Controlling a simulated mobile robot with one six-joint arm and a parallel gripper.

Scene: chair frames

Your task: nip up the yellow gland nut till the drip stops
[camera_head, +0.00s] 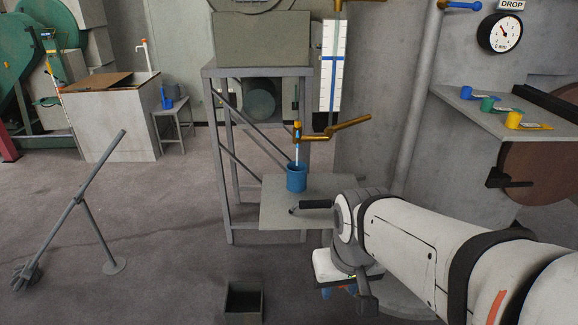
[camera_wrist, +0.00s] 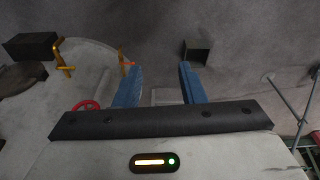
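My gripper (camera_wrist: 160,70) shows in the wrist view with its two blue fingers apart and nothing between them. In the head view my arm hides most of it; blue finger parts (camera_head: 325,292) show low beneath the wrist. I cannot pick out a yellow gland nut for certain. A yellow bent fitting (camera_wrist: 63,58) stands at the upper left of the wrist view, apart from my fingers. In the head view a brass cock (camera_head: 335,132) with a long lever sits above a blue cup (camera_head: 297,179). A thin pale-blue line runs between them; I cannot tell whether it drips.
A grey shelf (camera_head: 462,105) at right holds blue, green and yellow (camera_head: 514,119) pieces with tags. A dial marked DROP (camera_head: 500,35) hangs above. A red ring (camera_wrist: 86,104) lies left of my fingers. An open dark box (camera_head: 243,300) and a slanted lever (camera_head: 95,170) stand on the floor.

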